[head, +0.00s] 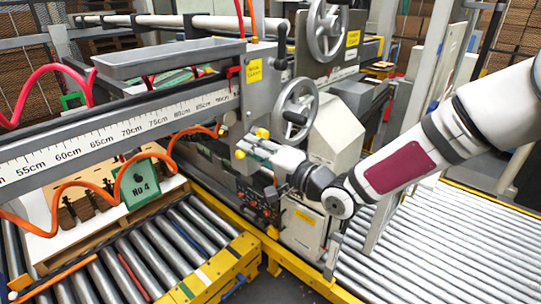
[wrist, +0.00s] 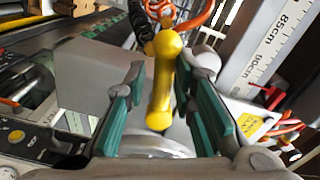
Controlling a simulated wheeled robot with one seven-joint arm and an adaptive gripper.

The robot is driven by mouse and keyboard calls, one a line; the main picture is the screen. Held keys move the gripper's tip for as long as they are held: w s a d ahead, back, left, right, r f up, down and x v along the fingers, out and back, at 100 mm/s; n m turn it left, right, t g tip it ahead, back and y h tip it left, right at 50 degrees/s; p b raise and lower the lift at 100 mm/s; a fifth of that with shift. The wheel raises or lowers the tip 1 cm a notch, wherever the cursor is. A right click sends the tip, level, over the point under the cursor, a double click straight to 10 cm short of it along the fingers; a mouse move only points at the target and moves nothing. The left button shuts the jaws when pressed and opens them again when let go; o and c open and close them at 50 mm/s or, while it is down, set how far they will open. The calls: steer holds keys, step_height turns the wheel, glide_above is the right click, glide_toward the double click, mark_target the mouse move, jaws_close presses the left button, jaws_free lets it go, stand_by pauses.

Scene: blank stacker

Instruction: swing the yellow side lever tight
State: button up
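The yellow side lever (wrist: 161,85) is a short bar with a round knob at each end. In the wrist view it stands nearly upright between the teal finger pads of my gripper (wrist: 162,90). The pads are apart, with a gap showing on each side of the lever, so my gripper is open around it. In the head view the lever's yellow knobs (head: 262,133) show beside my gripper (head: 258,149), at the side of the machine below the handwheel. The lever's middle is largely hidden there.
A handwheel (head: 296,108) sits just above my gripper. A ruler beam (head: 120,128) runs to the left, with orange coiled hoses below it. A pale machine housing (head: 337,135) stands close to the right of the lever. Roller conveyors (head: 450,240) lie below.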

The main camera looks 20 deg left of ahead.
steer(key=w+d+f+n+b, duration=0.1)
steer(key=w+f+n+b, duration=0.2)
steer(key=n, duration=0.5)
steer(key=w+d+f+n+b, duration=0.1)
steer(key=w+n+b, duration=0.1)
steer(key=n+b, duration=0.4)
steer(key=p+v, duration=0.3)
steer(key=v, duration=0.6)
steer(key=shift+r+n+p, duration=0.15)
steer(key=shift+n+p, duration=0.15)
steer(key=shift+n, duration=0.1)
stand_by(0.5)
steer(key=shift+d, duration=0.1)
